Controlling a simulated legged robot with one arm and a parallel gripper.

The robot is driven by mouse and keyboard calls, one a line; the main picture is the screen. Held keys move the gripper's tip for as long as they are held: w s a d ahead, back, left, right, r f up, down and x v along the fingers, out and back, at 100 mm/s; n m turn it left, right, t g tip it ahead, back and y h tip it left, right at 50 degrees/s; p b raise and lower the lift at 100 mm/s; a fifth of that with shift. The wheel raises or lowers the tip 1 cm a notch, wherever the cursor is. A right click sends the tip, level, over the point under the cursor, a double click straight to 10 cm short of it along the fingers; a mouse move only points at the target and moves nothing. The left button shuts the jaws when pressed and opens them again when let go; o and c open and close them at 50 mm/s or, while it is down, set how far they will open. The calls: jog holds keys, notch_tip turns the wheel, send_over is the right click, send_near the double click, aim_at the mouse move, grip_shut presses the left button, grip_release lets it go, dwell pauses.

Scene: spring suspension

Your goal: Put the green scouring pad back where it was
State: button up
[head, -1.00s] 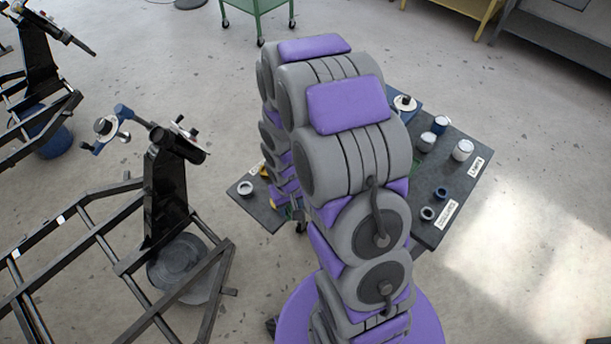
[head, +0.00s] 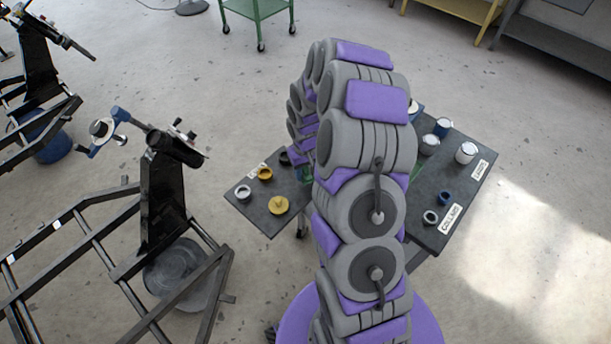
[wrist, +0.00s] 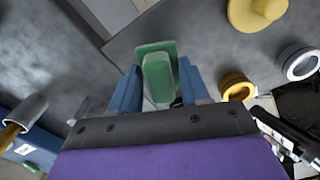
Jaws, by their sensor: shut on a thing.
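The green scouring pad (wrist: 157,78) shows in the wrist view between the two blue fingers of my gripper (wrist: 157,92). My gripper is shut on it and holds it over a dark grey table surface. The height of the pad above the surface is hard to tell. In the head view my arm hides most of the gripper; a bit of green (head: 304,174) shows beside the arm over the left part of the table.
Blue and white cylinders (head: 466,153) stand on the right part, with labels. A black frame (head: 160,210) stands left of the table.

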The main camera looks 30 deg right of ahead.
aim_at(304, 176)
jog(key=f, duration=0.3)
jog(key=shift+a+b, duration=0.25)
jog(key=shift+b, duration=0.15)
jog(key=o, duration=0.9)
jog(key=shift+d, duration=0.1)
